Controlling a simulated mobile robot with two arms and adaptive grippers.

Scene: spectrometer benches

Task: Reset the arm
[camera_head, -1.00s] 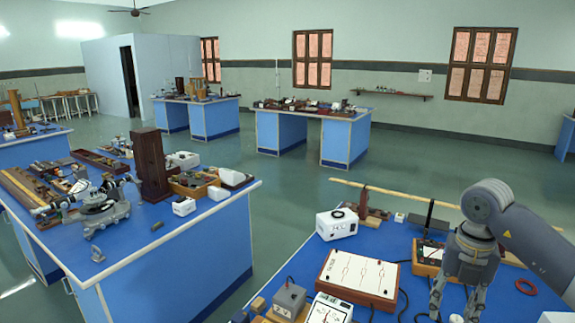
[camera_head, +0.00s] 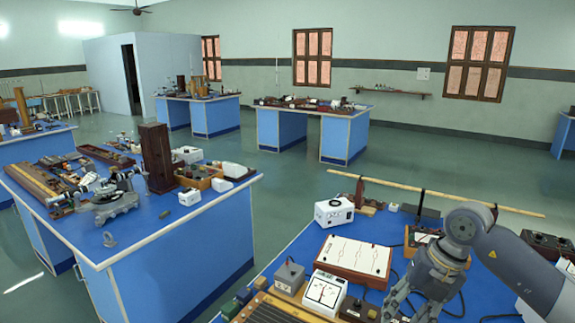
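My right arm (camera_head: 515,268) comes in from the right edge over the near blue bench. Its grey gripper (camera_head: 406,308) points down and to the left, near the bottom edge of the view. The fingers look spread, with nothing seen between them. They are just right of a white-faced meter (camera_head: 325,291). The fingertips are close to the bottom edge and hard to make out. My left gripper is not in view.
The near bench (camera_head: 290,243) holds a white box (camera_head: 334,212), a white-topped board (camera_head: 356,258), a grey box (camera_head: 289,275) and a long wooden rod (camera_head: 480,205). Another crowded bench (camera_head: 185,255) stands left, with an aisle between. Further benches stand behind.

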